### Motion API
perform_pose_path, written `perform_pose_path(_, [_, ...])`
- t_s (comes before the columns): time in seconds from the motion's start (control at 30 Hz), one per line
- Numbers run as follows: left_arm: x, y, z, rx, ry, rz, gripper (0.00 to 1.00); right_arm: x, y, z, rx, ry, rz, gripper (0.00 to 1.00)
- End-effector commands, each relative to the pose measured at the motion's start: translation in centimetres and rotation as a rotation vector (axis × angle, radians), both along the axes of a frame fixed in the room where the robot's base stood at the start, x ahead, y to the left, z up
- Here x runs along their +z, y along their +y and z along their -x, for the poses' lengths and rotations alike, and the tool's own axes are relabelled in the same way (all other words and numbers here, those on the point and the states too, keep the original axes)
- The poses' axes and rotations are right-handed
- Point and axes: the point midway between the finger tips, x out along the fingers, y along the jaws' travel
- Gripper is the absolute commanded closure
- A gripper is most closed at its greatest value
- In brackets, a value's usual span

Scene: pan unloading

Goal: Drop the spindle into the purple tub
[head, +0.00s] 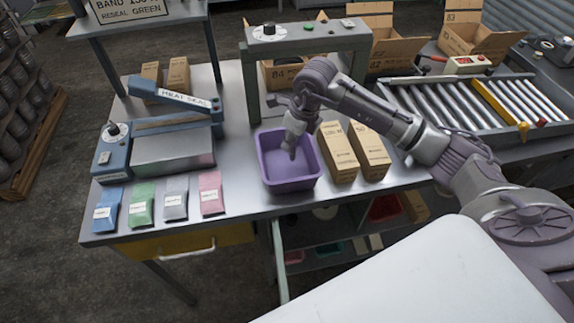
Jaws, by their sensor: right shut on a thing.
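The purple tub (290,185) stands upright on the metal bench, near its front edge and right of the pink packet. My right gripper (291,152) points down over the tub's opening, its tips within the rim's outline in this view. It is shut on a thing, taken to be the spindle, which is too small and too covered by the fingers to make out. I cannot tell how far the tips are above the tub's floor. My left gripper is not in view.
Two upright cartons (338,155) stand close right of the tub. A grey gantry frame (250,85) rises behind it. A blue heat sealer (150,125) and several coloured packets (143,205) lie left. A roller conveyor (450,103) is at right. Bare bench shows just left of the tub.

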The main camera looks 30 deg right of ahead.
Motion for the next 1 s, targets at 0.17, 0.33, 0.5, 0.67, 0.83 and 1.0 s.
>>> perform_pose_path(0.17, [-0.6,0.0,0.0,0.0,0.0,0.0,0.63,-1.1,0.0,0.0,-0.001,0.0,0.001,1.0])
perform_pose_path(0.33, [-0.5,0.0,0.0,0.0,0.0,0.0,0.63,-1.0,0.0,0.0,0.0,-0.001,0.0,1.0])
perform_pose_path(0.5, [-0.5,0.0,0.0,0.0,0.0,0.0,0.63,-1.0,0.0,0.0,0.0,0.0,0.001,0.63])
perform_pose_path(0.67, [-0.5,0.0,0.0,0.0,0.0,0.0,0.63,-1.0,0.0,0.0,0.0,0.0,0.001,0.53])
perform_pose_path(0.83, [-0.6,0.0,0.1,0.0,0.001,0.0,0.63,-1.0,0.0,0.0,0.0,0.0,0.001,0.53])
perform_pose_path(1.0, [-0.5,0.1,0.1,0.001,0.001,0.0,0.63,0.3,-0.3,0.2,-0.001,-0.004,0.001,0.53])
